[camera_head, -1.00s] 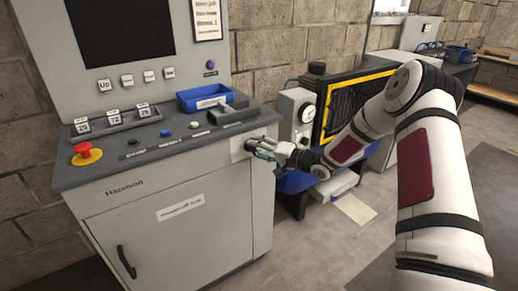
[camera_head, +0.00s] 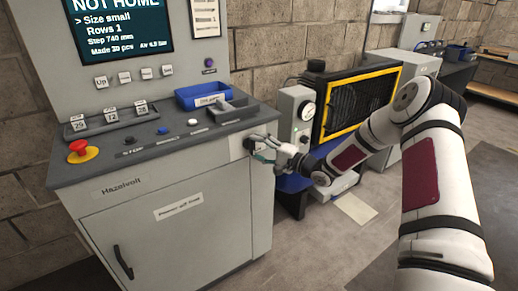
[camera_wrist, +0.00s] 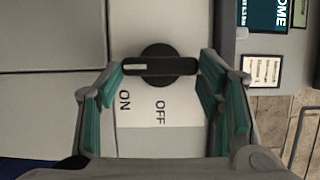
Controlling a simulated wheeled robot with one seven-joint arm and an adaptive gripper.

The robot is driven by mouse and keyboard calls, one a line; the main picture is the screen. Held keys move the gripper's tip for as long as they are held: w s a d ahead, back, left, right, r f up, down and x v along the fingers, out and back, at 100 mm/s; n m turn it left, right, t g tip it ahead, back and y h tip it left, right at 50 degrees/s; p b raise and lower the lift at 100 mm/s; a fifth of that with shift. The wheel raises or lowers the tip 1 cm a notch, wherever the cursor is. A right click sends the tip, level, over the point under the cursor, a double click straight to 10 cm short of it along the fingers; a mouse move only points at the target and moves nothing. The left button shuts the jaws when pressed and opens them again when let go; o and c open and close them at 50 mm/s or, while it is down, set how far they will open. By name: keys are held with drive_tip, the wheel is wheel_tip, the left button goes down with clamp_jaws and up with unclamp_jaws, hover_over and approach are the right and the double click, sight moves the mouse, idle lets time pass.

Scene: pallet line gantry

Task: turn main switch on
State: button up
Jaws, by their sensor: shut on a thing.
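The main switch (camera_wrist: 160,66) is a black rotary knob with a bar handle on a white plate (camera_wrist: 143,112) marked ON and OFF. In the wrist view its bar lies crosswise, with a pale mark at the left end, on the ON side. My gripper (camera_wrist: 160,75) is shut on the bar, one teal finger pad at each end. In the head view my gripper (camera_head: 260,150) is at the right side of the grey control cabinet (camera_head: 190,200) and mostly hides the switch. The cabinet's screen (camera_head: 115,25) is lit and reads NOT HOME, with several lines below.
A red emergency button (camera_head: 79,147) and a blue tray (camera_head: 204,96) are on the cabinet top. A gauge box (camera_head: 297,112) and a yellow-framed black unit (camera_head: 357,103) stand behind my forearm. A paper sheet (camera_head: 355,207) lies on the open floor.

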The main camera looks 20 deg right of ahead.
drive_tip(key=o, duration=1.2)
drive_tip(key=shift+c, duration=0.2)
drive_tip(key=shift+s+d, duration=0.1)
drive_tip(key=v, duration=1.1)
drive_tip(key=shift+s+d, duration=0.25)
drive_tip(key=shift+s, duration=0.05)
drive_tip(key=shift+f, duration=0.1)
